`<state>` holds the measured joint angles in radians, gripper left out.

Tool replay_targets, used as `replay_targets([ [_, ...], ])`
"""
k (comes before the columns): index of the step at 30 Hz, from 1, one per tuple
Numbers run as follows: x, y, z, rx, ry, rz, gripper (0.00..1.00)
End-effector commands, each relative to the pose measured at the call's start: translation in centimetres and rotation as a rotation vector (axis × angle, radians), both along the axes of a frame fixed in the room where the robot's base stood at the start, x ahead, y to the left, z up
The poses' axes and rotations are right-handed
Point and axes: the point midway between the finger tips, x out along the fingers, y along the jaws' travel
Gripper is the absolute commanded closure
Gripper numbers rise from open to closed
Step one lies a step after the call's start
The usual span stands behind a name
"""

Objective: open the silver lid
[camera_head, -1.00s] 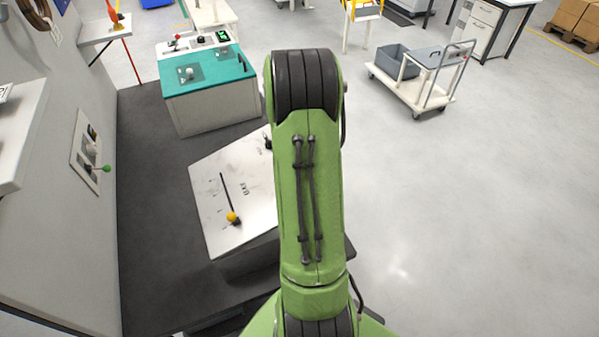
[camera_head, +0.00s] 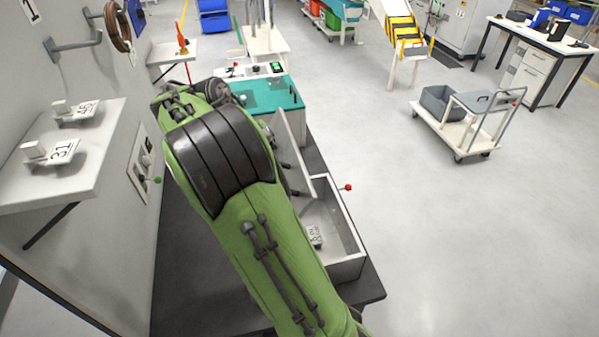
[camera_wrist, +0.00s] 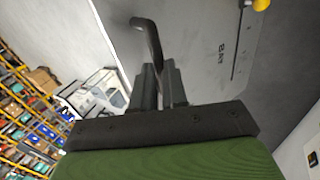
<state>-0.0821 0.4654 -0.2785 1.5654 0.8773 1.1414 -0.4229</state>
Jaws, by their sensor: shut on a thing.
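The silver lid (camera_head: 295,155) stands steeply raised at the far side of a grey-white box (camera_head: 349,228), seen nearly edge-on in the head view. The box is open at the top. A small white block with a printed label (camera_head: 315,236) lies inside. In the wrist view the lid's face (camera_wrist: 205,45) shows printed letters and a dark rod with a yellow knob (camera_wrist: 261,4). My gripper (camera_wrist: 160,88) is shut on the lid's dark bent handle (camera_wrist: 148,38). In the head view my arm hides the gripper and part of the box.
A teal-topped bench (camera_head: 268,94) stands just behind the lid. A red-knobbed lever (camera_head: 348,187) sticks out by the box. Open floor lies to the right, with a trolley (camera_head: 462,125).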

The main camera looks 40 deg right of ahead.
Motion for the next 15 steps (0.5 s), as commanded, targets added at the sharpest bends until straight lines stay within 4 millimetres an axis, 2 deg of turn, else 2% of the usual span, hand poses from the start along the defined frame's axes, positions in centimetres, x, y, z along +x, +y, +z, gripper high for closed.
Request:
replay_targets([
  [1,0.9,1.9,-0.7,0.022,0.025,0.032,1.00],
  [3,1.4,3.0,-0.4,0.024,0.027,0.035,1.00],
  [9,2.3,4.8,-0.1,0.024,0.034,0.031,1.00],
  [15,2.7,5.6,0.0,0.025,0.035,0.030,1.00],
])
